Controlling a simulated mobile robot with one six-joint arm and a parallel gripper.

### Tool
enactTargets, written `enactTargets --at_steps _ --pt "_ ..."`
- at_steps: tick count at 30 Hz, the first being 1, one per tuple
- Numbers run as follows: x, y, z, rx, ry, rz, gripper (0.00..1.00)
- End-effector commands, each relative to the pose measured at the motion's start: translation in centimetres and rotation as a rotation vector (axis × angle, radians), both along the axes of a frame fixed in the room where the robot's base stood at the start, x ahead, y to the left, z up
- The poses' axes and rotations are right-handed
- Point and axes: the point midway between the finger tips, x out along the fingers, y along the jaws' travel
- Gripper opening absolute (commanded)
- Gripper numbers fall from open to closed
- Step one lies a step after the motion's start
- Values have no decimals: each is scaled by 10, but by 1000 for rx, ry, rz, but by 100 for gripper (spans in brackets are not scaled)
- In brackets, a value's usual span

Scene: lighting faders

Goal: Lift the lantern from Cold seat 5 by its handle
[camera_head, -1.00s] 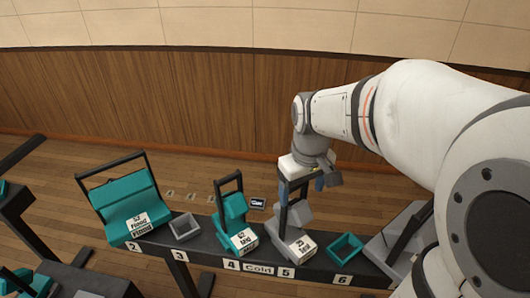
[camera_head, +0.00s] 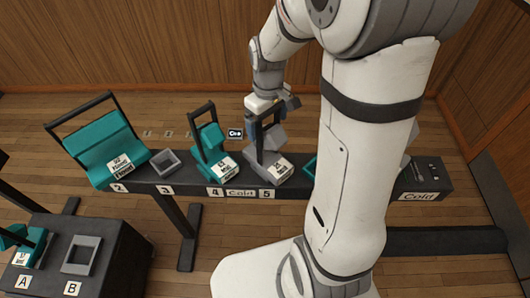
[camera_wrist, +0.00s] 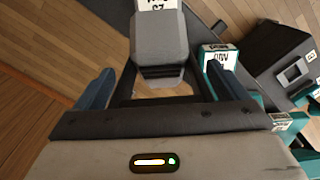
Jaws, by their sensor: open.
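The grey lantern (camera_head: 267,165) with a white label and a black handle stands at Cold seat 5 on the dark rail (camera_head: 330,190). In the wrist view its grey body (camera_wrist: 160,38) is straight ahead, with dark handle posts running from it toward my palm. My gripper (camera_head: 270,112) is at the top of the handle. In the wrist view my gripper (camera_wrist: 160,90) is open, with one blue finger on each side of the handle. I cannot tell whether the fingers touch it. The crossbar is hard to tell from the dark palm.
A teal lantern (camera_head: 212,148) stands close by at seat 4. A wide teal lantern (camera_head: 105,145) is at seat 2 and an empty grey frame (camera_head: 166,162) at seat 3. My arm hides much of seat 6. A dark stand (camera_head: 115,255) with places A and B is at lower left.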

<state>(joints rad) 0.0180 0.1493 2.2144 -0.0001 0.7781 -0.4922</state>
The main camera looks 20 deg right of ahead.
Motion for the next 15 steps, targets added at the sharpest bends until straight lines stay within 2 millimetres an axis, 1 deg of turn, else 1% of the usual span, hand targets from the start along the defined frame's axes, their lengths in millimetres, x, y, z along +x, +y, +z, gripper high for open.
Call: enactTargets --at_steps 2,8,15 --pt "0 0 -3 0 1 -1 93" --pt "0 0 -3 0 0 -1 92" --pt "0 -1 -3 0 0 -2 72"
